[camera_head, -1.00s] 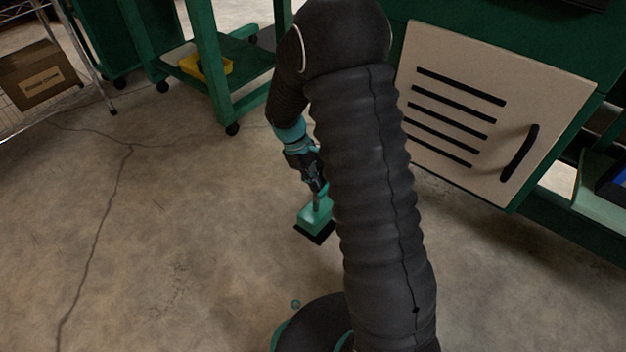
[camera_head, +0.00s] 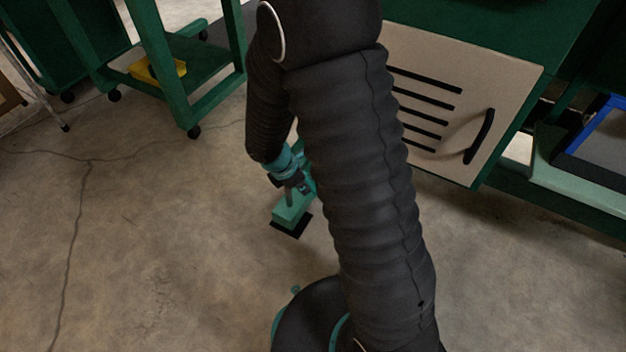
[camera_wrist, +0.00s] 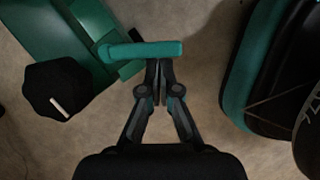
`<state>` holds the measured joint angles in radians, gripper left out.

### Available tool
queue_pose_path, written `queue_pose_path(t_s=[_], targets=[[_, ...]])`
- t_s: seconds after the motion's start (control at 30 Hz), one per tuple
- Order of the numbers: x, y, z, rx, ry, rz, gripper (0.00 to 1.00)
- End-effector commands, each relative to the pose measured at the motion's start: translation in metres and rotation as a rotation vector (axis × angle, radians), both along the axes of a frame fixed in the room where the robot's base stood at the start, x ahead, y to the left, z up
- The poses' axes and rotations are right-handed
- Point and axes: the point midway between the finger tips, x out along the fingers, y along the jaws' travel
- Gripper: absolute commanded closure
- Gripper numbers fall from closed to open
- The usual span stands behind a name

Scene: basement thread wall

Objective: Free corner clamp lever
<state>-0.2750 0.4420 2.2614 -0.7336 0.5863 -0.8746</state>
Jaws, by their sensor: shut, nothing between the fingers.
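In the wrist view a green clamp body (camera_wrist: 65,30) fills the upper left. A teal lever (camera_wrist: 140,51) lies crosswise near the top middle, and a black knob (camera_wrist: 60,90) with a white mark stands left of it. My gripper (camera_wrist: 157,68) is shut and empty, its fingertips at the lever's right half; I cannot tell whether they touch it. In the head view my gripper (camera_head: 290,190) hangs low over the green clamp (camera_head: 291,217), which has a black base near the floor. My arm hides part of this area.
My black and teal base shows at the right of the wrist view. In the head view a beige slotted panel (camera_head: 430,145) with a black handle is at right. A green wheeled frame (camera_head: 178,75) with a yellow bin (camera_head: 158,69) is at upper left. The cracked floor at left is clear.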

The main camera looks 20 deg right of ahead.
Motion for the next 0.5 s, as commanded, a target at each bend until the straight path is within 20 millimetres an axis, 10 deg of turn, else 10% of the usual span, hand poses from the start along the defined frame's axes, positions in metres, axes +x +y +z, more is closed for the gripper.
queue_pose_path(t_s=[0.5], targets=[[0.01, 0.0007, 0.001, -0.001, -0.001, -0.014, 1.0]])
